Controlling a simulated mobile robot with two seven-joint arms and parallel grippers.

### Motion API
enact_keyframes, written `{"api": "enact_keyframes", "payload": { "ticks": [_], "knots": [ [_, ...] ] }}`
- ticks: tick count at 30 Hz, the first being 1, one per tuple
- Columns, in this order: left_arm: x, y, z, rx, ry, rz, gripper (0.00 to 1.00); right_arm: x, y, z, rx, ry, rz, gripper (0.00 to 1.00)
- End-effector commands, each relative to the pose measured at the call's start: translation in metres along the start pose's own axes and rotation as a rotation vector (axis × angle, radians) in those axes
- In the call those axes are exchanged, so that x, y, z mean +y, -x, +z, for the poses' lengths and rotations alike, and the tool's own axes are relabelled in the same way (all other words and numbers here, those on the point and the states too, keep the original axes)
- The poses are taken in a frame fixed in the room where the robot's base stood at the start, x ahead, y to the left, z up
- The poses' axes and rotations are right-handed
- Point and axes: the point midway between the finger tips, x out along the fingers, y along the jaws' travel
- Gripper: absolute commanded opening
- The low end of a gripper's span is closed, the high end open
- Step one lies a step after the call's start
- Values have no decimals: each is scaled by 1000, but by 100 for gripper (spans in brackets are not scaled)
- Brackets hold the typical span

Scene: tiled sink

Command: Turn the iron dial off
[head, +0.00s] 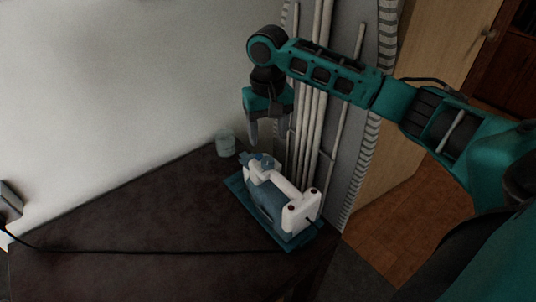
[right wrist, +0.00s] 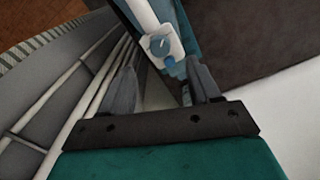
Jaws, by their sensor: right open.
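A white and blue iron (head: 270,196) sits on a teal base (head: 247,205) on the dark tabletop. Its dial (right wrist: 159,44) shows in the right wrist view as a round blue-grey knob on a white face, with a smaller blue part just below it. My right gripper (head: 268,130) points down above the far end of the iron, apart from it. It is open and empty. In the right wrist view the dial lies ahead of and between the two fingertips (right wrist: 160,76). The dial's exact setting is too small to read. My left gripper is out of view.
A clear cup (head: 225,143) stands behind the iron by the wall. White upright pipes (head: 314,100) and a grey panel stand close behind my right gripper. A black cord (head: 130,251) crosses the tabletop (head: 130,220), which is otherwise clear to the left.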

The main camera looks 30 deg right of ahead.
Motion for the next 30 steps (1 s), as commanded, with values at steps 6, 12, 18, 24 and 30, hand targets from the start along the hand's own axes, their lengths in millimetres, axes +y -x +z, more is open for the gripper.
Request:
{"api": "enact_keyframes", "payload": {
  "ticks": [6, 12, 18, 24, 30],
  "knots": [
    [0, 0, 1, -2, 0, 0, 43, 1, -46, 0, -3, -1, 2, 62],
    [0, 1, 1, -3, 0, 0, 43, 0, -72, 0, -2, 0, 0, 62],
    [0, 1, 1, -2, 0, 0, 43, 0, -80, 0, 1, 2, 0, 62],
    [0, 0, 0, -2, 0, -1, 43, 0, -81, 0, 1, 1, 0, 62],
    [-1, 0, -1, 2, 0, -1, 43, 0, -80, 0, 1, 1, 0, 45]
  ]
}}
